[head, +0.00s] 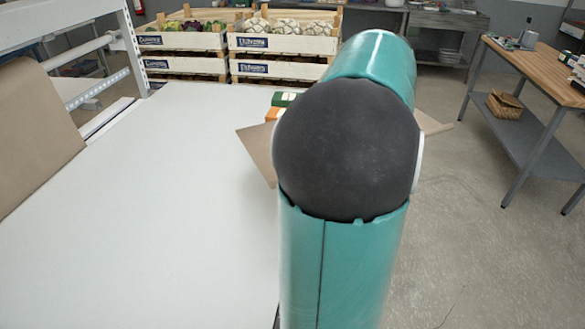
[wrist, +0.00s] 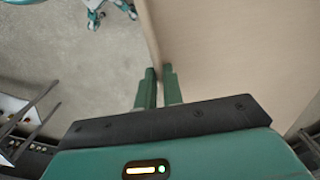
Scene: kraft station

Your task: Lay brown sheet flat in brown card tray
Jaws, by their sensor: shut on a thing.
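My gripper (wrist: 159,78) is shut on the edge of the brown sheet (wrist: 230,50) in the wrist view. The sheet spreads out to the right of the green fingers, with bare floor to the left of its edge. In the head view my teal arm hides the gripper and most of the sheet. Brown corners show on both sides of the arm, at the left (head: 257,150) and at the right, and look like the same sheet, raised near the table's far right end. I cannot make out the brown card tray in either view; my arm may hide it.
A white table (head: 150,210) is largely clear. A large brown curved panel or roll (head: 30,130) stands at its left by a white frame. Green and orange boxes (head: 273,114) sit beside my arm. Vegetable crates (head: 280,42) stand behind; a wooden-topped bench (head: 545,65) is at right.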

